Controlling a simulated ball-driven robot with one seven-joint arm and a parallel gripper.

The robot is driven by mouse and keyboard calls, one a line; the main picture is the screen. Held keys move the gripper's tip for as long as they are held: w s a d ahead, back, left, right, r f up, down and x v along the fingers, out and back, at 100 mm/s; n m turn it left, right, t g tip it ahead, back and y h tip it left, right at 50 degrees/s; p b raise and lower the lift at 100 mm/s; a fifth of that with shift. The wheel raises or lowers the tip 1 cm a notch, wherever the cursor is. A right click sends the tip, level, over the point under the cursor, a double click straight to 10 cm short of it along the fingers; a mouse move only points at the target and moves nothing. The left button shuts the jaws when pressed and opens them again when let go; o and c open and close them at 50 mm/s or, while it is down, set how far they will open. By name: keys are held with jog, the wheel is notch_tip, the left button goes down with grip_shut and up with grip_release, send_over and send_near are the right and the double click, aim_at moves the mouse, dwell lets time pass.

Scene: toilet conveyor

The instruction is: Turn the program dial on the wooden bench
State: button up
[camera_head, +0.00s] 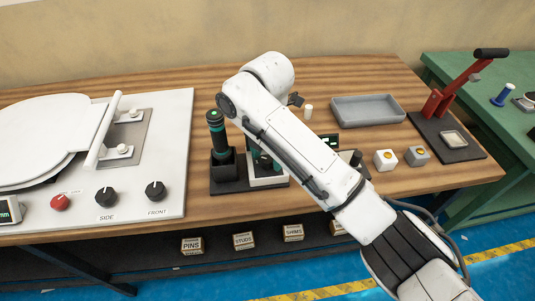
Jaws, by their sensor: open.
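The wooden bench (200,85) runs across the view. No dial is legibly marked as the program dial. A dark knob (356,158) stands beside a small green display (330,140), partly behind my arm; it may be the dial, but I cannot tell. Black knobs marked SIDE (106,196) and FRONT (155,191) and a red knob (60,202) sit on the white panel (175,125) at left. My gripper (295,99) is open and mostly hidden behind my white arm; only a small dark part shows, above the bench's middle. I see no contact with a knob.
A black-and-teal tool (215,130) stands in a dark holder left of my arm. A grey tray (368,110), two small button blocks (385,159) (417,155) and a red lever press (437,103) stand at right. Labelled boxes (192,245) sit below the bench.

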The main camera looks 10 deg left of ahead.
jog(key=shift+f, duration=0.15)
jog(key=c, duration=1.1)
jog(key=shift+o, duration=0.2)
